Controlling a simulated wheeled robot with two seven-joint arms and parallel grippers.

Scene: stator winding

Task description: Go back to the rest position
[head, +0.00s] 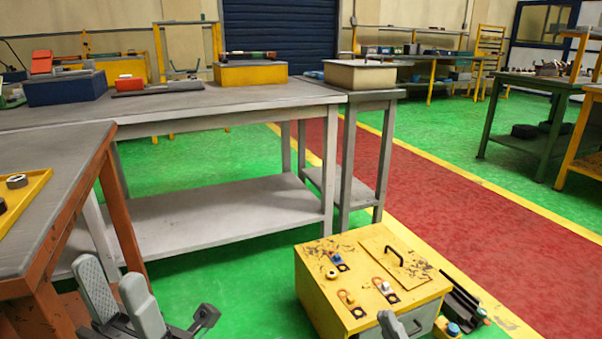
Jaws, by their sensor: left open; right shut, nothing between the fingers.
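My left gripper (111,269) is at the lower left, with its two grey fingers pointing up and clearly apart. It is open and empty, beside the orange-legged table and above the green floor. My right gripper (391,324) shows only its grey fingertips at the bottom edge, in front of the yellow box (330,291). It is shut with nothing seen in it. The rest of it is cut off by the frame. Whether it touches the box cannot be told.
The orange-legged table (62,178) with a yellow tray (30,192) stands close on the left. A grey workbench (205,104) with boxes stands behind. Dark tools (462,303) lie right of the yellow box. The red walkway (440,205) is clear.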

